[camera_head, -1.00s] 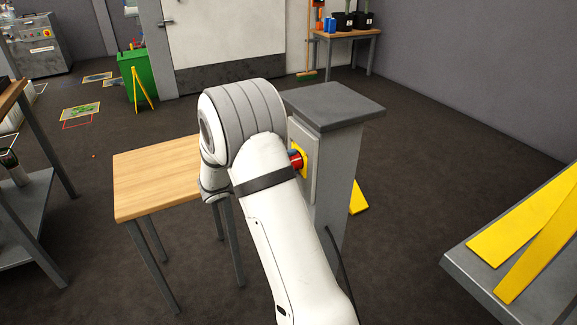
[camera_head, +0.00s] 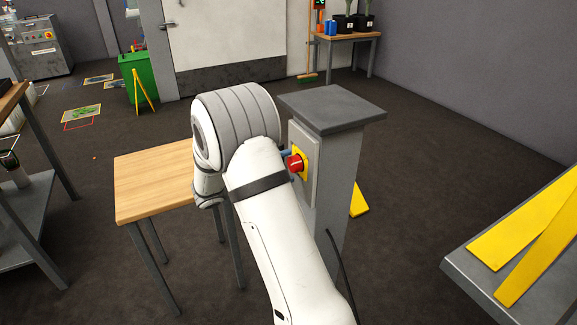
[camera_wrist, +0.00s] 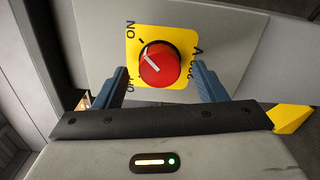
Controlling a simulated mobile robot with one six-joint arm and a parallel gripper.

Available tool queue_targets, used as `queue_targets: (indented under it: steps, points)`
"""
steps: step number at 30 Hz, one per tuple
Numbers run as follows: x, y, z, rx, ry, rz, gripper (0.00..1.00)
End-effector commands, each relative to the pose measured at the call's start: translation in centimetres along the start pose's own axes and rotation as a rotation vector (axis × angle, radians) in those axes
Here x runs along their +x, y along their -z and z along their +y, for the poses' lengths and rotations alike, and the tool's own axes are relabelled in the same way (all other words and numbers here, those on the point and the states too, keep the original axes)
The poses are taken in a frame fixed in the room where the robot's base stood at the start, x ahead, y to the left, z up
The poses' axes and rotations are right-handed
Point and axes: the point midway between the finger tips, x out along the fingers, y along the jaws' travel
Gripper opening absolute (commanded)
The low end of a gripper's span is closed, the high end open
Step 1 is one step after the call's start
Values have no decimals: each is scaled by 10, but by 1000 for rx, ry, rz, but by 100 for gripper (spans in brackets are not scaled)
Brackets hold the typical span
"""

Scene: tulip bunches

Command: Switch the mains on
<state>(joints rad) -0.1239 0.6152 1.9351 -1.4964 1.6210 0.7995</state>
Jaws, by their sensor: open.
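The mains switch is a round red knob (camera_wrist: 160,66) on a yellow plate (camera_wrist: 183,36) marked ON and OFF. In the wrist view, the white line on the knob points up and left, towards the ON mark. The head view also shows the red knob (camera_head: 295,163), on the side of a grey pillar (camera_head: 337,175). My gripper (camera_wrist: 160,72) is open. Its blue fingers stand to the left and right of the knob, with gaps visible on both sides. In the head view my arm hides most of the gripper.
A wooden table (camera_head: 155,185) stands left of the pillar, close to my arm. A grey bench (camera_head: 485,285) with yellow strips (camera_head: 525,225) is at the right. A black cable hangs by the pillar. The floor between pillar and right wall is mostly clear.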

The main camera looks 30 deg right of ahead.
Motion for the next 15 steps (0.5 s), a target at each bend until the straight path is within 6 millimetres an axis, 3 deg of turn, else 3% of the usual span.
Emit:
queue_targets:
  steps: [7, 15]
  points:
    - [-44, 0, 1, 0, 0, 3, 65]
    - [-61, 0, 0, 0, 1, 0, 65]
